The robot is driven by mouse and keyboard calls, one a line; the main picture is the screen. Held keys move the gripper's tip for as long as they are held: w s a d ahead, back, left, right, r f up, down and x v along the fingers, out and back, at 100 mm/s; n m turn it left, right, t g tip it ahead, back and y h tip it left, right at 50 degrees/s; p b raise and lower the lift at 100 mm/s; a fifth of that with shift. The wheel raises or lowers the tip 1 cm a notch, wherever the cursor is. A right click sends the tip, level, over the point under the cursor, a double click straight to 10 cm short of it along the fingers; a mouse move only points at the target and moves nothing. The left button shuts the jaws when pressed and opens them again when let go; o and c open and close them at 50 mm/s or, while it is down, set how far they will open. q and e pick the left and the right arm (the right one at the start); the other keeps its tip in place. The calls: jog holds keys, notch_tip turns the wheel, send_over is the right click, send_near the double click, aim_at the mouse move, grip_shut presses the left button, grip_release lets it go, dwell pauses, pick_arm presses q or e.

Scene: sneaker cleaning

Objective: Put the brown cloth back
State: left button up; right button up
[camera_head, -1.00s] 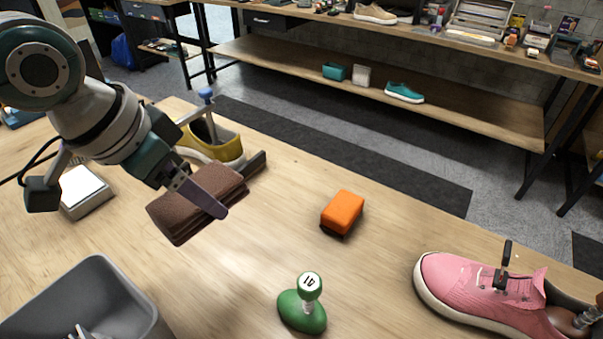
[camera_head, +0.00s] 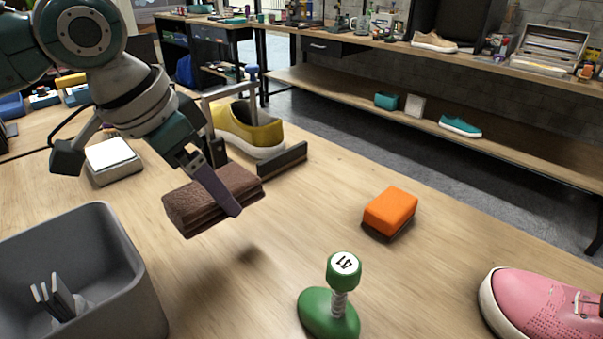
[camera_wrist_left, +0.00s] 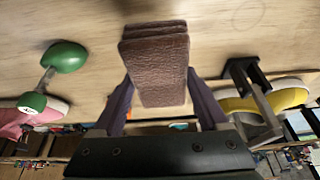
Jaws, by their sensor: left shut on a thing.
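The brown cloth (camera_head: 205,198) is a folded, thick block in the head view. My left gripper (camera_head: 222,190) is shut on it and holds it above the wooden table, with a shadow below and to its right. In the left wrist view the cloth (camera_wrist_left: 156,62) sits between the two fingers of the left gripper (camera_wrist_left: 160,98). My right gripper is not in view.
A grey bin (camera_head: 130,265) stands at the lower left. A yellow shoe (camera_head: 255,135) on a stand is behind the cloth. A white-topped block (camera_head: 110,158) is at left.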

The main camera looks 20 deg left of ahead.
aim_at(187, 198)
pick_arm(q)
notch_tip(187, 198, down, 8)
jog(key=shift+r+b, duration=0.1)
jog(key=shift+b, duration=0.7)
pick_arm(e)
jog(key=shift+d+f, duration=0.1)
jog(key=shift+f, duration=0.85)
pick_arm(q)
jog(key=shift+f, duration=0.2)
jog(key=o, duration=1.5)
jog(key=shift+r, duration=0.4)
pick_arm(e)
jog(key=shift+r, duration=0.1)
pick_arm(q)
jog(key=p+v, duration=0.3)
jog(key=v, duration=0.8)
jog(key=shift+s+a+r, duration=0.1)
jog(key=shift+s+r, duration=0.1)
jog(key=shift+r, duration=0.05)
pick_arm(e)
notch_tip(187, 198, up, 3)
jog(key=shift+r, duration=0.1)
